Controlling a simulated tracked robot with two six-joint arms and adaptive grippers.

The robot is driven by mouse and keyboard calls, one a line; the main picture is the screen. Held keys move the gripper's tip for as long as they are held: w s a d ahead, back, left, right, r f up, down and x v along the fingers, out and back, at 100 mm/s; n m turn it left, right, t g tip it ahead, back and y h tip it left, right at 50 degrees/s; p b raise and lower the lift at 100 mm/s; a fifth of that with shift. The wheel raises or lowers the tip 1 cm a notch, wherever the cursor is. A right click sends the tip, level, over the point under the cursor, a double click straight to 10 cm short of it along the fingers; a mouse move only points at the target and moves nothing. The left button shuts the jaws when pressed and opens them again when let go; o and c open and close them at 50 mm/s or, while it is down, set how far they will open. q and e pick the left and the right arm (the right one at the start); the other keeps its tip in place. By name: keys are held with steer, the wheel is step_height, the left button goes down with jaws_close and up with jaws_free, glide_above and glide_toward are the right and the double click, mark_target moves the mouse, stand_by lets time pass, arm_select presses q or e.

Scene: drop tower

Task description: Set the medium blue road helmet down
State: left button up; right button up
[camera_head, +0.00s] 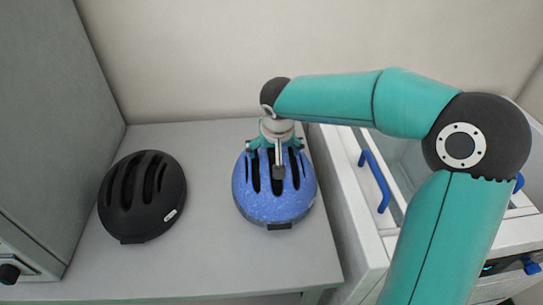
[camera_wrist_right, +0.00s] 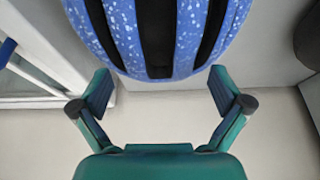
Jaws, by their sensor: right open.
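The medium blue road helmet (camera_head: 272,207) rests on the grey table, right of the middle, with its vents facing up. It also fills the top of the right wrist view (camera_wrist_right: 160,35). My right gripper (camera_head: 278,165) is above the rear part of the helmet, pointing down. In the right wrist view its two fingers (camera_wrist_right: 160,92) are spread wide with nothing between their tips, and the helmet lies just beyond them. I cannot tell whether a finger touches the shell. My left gripper is not in view.
A black helmet (camera_head: 142,197) lies on the left of the table (camera_head: 205,255). A grey cabinet (camera_head: 50,120) stands at the left. A white unit with a blue handle (camera_head: 376,181) stands right of the table. The table between the helmets is clear.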

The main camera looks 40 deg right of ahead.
steer(key=v, duration=0.8)
steer(key=shift+s+r, duration=0.1)
